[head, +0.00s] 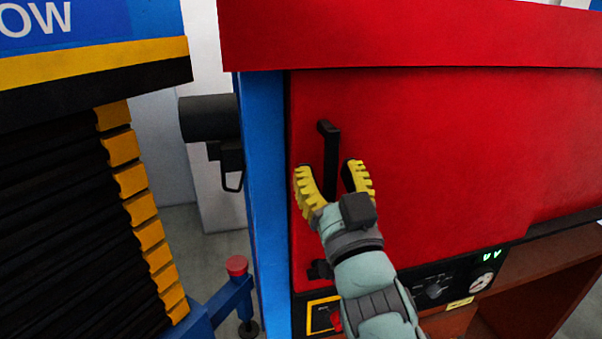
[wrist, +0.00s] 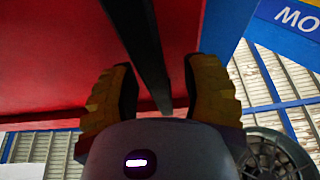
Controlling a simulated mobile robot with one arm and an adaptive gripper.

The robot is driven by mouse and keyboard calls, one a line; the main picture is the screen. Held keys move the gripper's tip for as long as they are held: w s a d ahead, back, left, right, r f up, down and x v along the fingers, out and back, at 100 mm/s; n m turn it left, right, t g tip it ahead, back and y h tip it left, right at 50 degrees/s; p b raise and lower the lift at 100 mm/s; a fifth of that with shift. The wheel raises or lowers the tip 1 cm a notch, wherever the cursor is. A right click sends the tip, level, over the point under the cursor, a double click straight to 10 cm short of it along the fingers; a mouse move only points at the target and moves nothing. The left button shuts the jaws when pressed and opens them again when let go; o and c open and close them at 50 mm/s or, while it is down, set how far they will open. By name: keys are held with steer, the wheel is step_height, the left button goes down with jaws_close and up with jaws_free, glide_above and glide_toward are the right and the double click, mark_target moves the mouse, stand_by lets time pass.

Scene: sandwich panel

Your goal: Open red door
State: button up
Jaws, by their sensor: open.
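The red door (head: 430,150) fills the right of the head view, shut in its frame. Its black vertical bar handle (head: 329,150) is near the door's left edge. My gripper (head: 332,178) is open, with one yellow-padded finger on each side of the handle's lower part. In the wrist view, the black handle (wrist: 143,50) runs between the two open fingers (wrist: 158,85), and the red door surface (wrist: 50,60) lies behind. The handle's lower end is hidden by my gripper in the head view. I cannot tell whether a finger touches the handle.
A blue post (head: 262,200) borders the door on the left, with a black cylinder (head: 208,118) beside it. A black slatted unit with yellow blocks (head: 130,180) stands further left. A control panel with knobs and a gauge (head: 435,287) sits below the door.

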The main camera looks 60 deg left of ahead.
steer(key=shift+w+a+r, duration=0.25)
steer(key=shift+a, duration=0.3)
jaws_close()
stand_by(0.7)
